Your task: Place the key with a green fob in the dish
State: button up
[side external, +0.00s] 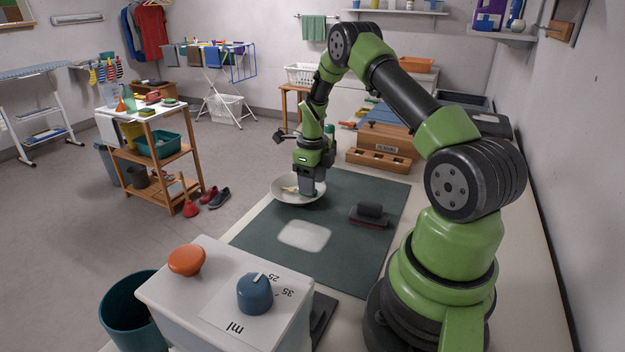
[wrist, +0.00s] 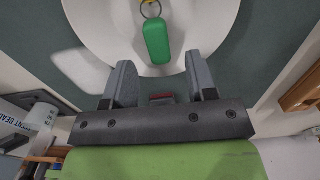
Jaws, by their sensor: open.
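The green fob (wrist: 157,41) shows in the wrist view inside the outline of the white dish (wrist: 100,25) and appears to lie in it. Its ring runs up to a bit of yellow key (wrist: 150,3) cut off by the top edge. In the side view the dish (side external: 312,200) stands at the far left edge of the dark mat, with a small yellowish piece (side external: 290,189) in it; the fob is hidden there. My gripper (side external: 308,192) is low over the dish. In the wrist view its fingers (wrist: 158,64) are open, apart on both sides of the fob's near end.
A dark brush-like block (side external: 369,214) and a pale patch (side external: 304,235) are on the dark mat (side external: 345,190). A wooden box with holes (side external: 379,160) stands behind. A white dispenser box with orange and blue knobs (side external: 215,290) is in front.

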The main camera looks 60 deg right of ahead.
notch_tip(320, 180, up, 7)
dwell(0.5)
jog(key=s+a+r+n+t, duration=0.2)
jog(key=a+r+n+t, duration=0.1)
jog(key=a+r+n, duration=1.2)
jog(key=s+a+r+n+t+y, duration=0.2)
jog(key=s+a+r+n+t, duration=0.2)
jog(key=s+a+n, duration=0.7)
jog(key=s+r+n, duration=0.1)
jog(key=s+n, duration=0.1)
jog(key=n, duration=0.4)
jog(key=shift+s+a, duration=0.3)
